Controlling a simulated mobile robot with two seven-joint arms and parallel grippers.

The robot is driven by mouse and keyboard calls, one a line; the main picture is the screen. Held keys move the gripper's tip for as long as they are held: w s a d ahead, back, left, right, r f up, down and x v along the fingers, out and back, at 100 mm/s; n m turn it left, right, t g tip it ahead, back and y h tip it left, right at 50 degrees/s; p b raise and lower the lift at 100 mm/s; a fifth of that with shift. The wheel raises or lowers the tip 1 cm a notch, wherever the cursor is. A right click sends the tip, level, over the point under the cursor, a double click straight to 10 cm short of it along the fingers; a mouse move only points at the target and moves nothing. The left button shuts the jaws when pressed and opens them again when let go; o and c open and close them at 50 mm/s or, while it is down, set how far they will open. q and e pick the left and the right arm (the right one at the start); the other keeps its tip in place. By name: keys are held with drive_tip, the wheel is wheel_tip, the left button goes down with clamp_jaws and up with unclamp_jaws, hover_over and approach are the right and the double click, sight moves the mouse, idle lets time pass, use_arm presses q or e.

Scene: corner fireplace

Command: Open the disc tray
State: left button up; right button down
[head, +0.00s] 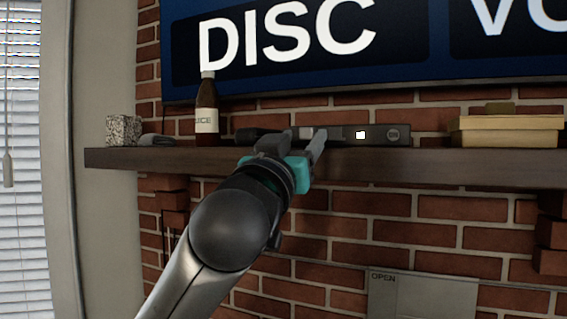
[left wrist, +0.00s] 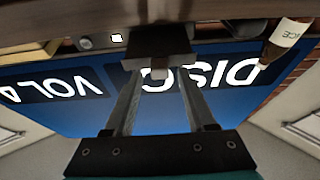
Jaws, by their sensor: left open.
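A slim dark disc player (head: 375,135) lies on the mantel shelf, with a lit white icon and a round button on its right part. My left gripper (head: 293,142) is open in front of the player's left part and hides some of it. A grey block-like part shows between its fingers in the head view. My right gripper is not in view.
The wooden shelf (head: 420,165) runs along a brick wall. A brown bottle (head: 207,105) and a speckled cube (head: 123,130) stand on the left, yellowish boxes (head: 505,132) on the right. A blue screen (head: 410,60) reading "DISC" hangs above. A panel marked "OPEN" (head: 425,297) is below.

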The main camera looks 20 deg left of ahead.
use_arm(q)
drive_tip(key=b+v, duration=1.3)
drive_tip(key=v, duration=0.1)
drive_tip(key=shift+s+f, duration=0.15)
drive_tip(key=shift+s, duration=0.05)
drive_tip(key=shift+w, duration=0.1)
idle(0.5)
